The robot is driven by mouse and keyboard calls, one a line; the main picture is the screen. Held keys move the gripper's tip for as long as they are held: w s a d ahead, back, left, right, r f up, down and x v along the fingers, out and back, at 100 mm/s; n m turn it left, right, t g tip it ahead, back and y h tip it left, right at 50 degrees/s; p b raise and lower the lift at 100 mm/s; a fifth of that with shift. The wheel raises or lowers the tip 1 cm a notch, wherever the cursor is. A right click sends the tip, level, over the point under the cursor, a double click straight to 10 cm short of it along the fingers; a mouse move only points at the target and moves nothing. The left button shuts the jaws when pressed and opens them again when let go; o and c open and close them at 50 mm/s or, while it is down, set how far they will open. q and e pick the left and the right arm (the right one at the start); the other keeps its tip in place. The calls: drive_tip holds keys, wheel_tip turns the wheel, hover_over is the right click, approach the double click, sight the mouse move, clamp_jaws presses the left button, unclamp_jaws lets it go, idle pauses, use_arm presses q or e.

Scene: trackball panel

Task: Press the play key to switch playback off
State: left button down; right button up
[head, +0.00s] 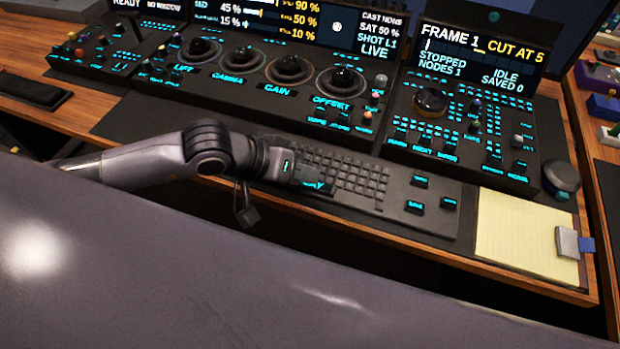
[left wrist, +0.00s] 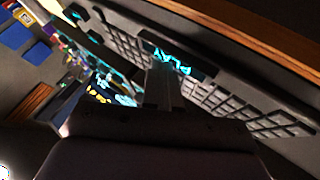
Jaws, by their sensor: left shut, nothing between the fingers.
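The play key (left wrist: 180,62), a dark key with cyan PLAY lettering, shows in the left wrist view just beyond my fingertips. In the head view the play key (head: 321,187) is partly hidden by my left gripper. My left gripper (head: 302,176) is shut and empty, low over the keyboard; it also shows in the left wrist view (left wrist: 160,68). I cannot tell whether its tips touch the key. The right display (head: 478,62) reads STOPPED, FRAME 1 and IDLE. My right gripper is not in view.
The grey keyboard (head: 360,178) runs right of my gripper, with several separate lit keys beyond it. A yellow notepad (head: 520,235) lies on the wooden desk at right.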

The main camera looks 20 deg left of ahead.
sight(304, 184)
use_arm(q)
drive_tip(key=shift+r, duration=0.75)
drive_tip(key=shift+r+p, duration=1.35)
drive_tip(key=shift+r, duration=1.2)
